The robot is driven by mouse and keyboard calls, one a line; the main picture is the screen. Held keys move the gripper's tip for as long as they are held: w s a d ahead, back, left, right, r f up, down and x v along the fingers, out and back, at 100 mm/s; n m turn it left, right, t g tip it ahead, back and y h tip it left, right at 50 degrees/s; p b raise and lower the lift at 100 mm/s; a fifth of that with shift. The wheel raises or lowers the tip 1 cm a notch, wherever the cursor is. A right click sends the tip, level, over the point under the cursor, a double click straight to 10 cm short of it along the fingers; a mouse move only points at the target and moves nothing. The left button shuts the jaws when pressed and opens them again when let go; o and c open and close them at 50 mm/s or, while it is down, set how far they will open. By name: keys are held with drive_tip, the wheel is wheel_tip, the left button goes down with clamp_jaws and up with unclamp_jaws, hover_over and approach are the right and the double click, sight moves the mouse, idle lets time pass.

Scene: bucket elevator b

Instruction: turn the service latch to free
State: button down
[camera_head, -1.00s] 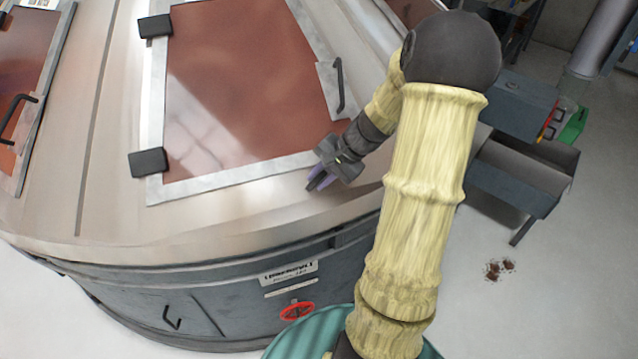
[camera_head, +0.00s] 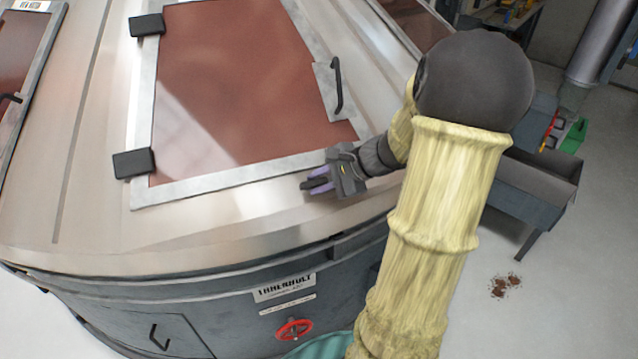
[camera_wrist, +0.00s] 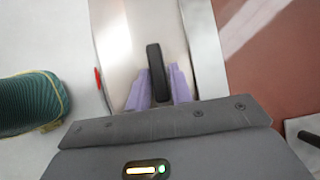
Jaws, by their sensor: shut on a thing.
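My gripper (camera_head: 316,185) is above the sloping metal top, just off the front right corner of the framed hatch. In the wrist view its purple fingers (camera_wrist: 158,88) are shut on a black bar (camera_wrist: 155,62), one on each side. The bar's rounded end sticks out beyond them. The bar may be the service latch's lever; its base and pivot are hidden, and no marking for free shows.
The brown hatch panel (camera_head: 240,95) has a black handle (camera_head: 338,88) at its right edge. A red handwheel (camera_head: 293,329) sits on the front wall below a nameplate (camera_head: 285,287). A grey bin (camera_head: 535,180) stands right; open floor lies beside it.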

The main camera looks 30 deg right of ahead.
drive_tip(key=c, duration=1.4)
unclamp_jaws()
drive_tip(key=v, duration=1.7)
drive_tip(key=shift+d+b, duration=0.2)
drive_tip(key=shift+b, duration=0.2)
drive_tip(key=shift+r, duration=0.15)
